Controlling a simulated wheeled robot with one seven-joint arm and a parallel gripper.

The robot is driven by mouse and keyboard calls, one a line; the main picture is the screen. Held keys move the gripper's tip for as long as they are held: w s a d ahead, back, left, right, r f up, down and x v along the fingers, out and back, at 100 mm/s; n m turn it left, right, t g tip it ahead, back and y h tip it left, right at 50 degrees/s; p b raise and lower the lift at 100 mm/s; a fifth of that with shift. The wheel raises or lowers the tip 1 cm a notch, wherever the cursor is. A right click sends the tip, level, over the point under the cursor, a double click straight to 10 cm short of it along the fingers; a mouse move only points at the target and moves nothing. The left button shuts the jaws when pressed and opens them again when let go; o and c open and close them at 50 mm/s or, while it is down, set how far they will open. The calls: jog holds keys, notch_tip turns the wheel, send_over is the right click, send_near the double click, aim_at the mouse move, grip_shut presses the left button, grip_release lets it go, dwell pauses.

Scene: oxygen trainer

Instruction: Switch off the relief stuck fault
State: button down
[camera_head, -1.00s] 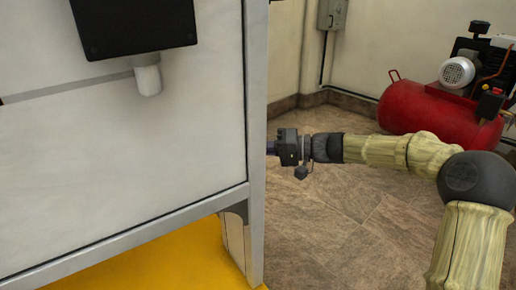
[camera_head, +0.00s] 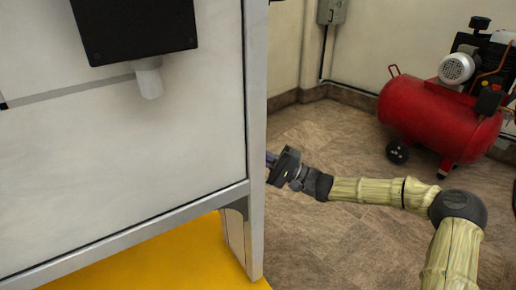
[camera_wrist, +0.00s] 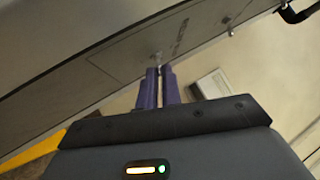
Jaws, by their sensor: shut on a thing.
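In the wrist view a grey panel (camera_wrist: 115,62) slants across the picture with a small metal switch (camera_wrist: 155,58) and blurred lettering beside it. I cannot read which fault it names. My gripper (camera_wrist: 160,70) has its two purple fingers close together at this switch, with the tips around its lower part. The exact contact is hard to see. In the head view my gripper (camera_head: 271,159) is at the far side of the trainer cabinet (camera_head: 120,150), its fingertips partly hidden by the cabinet's edge post. The switch does not show in the head view.
A red compressor (camera_head: 435,122) stands on the floor at the back right. A grey box (camera_head: 331,11) hangs on the wall. The cabinet's metal post (camera_head: 256,130) is close to my gripper. Tiled floor (camera_head: 320,240) around my arm is open.

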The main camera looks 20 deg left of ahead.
jog(key=shift+w+d+f+m+t+y, duration=0.15)
jog(key=shift+m+t+y, duration=0.2)
jog(key=shift+m, duration=0.35)
jog(key=shift+f, duration=0.1)
jog(key=c, duration=1.6)
grip_release()
jog(key=p+v, duration=0.7)
jog(key=v, duration=1)
jog(key=shift+d+f, duration=0.1)
jog(key=shift+d, duration=0.05)
jog(key=shift+p, duration=0.3)
